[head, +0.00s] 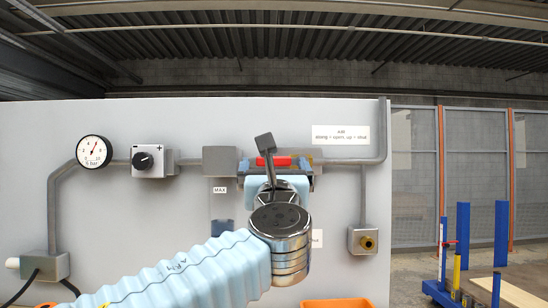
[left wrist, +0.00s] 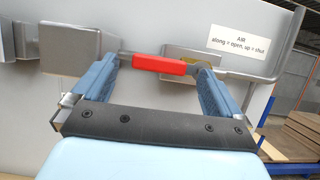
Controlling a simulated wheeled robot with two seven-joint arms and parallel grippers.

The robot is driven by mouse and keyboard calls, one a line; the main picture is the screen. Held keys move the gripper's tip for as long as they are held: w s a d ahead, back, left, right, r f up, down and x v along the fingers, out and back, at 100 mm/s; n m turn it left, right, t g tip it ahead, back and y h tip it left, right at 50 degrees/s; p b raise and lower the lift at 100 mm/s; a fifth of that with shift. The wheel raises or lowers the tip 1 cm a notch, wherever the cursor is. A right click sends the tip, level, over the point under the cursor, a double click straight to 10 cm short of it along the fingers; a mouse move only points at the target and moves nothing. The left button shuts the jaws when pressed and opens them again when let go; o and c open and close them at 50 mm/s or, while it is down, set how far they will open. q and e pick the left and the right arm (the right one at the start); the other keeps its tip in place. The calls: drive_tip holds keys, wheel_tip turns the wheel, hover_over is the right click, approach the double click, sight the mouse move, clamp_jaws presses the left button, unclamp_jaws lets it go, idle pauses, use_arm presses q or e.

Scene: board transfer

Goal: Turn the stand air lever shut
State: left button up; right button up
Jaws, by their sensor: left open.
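The red air lever (head: 283,161) lies along the pipe on the grey panel, mostly behind my left gripper in the head view. The left wrist view shows the red handle (left wrist: 160,64) nearly level, between my blue fingers. My left gripper (left wrist: 156,70) is open, with one finger beyond each end of the red handle and a gap on both sides. In the head view the left gripper (head: 284,174) is in front of the valve. A label (left wrist: 248,44) reads "AIR, along = open, up = shut". My right gripper is not in view.
A pressure gauge (head: 94,152) and a knob box (head: 149,161) are on the panel at left. A grey block (head: 220,161) sits on the pipe left of the lever. A brass outlet (head: 368,242) is at lower right. An orange bin (head: 338,303) shows at the bottom.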

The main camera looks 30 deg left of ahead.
sight(274, 162)
use_arm(q)
drive_tip(key=shift+x, duration=1.15)
drive_tip(key=c, duration=1.5)
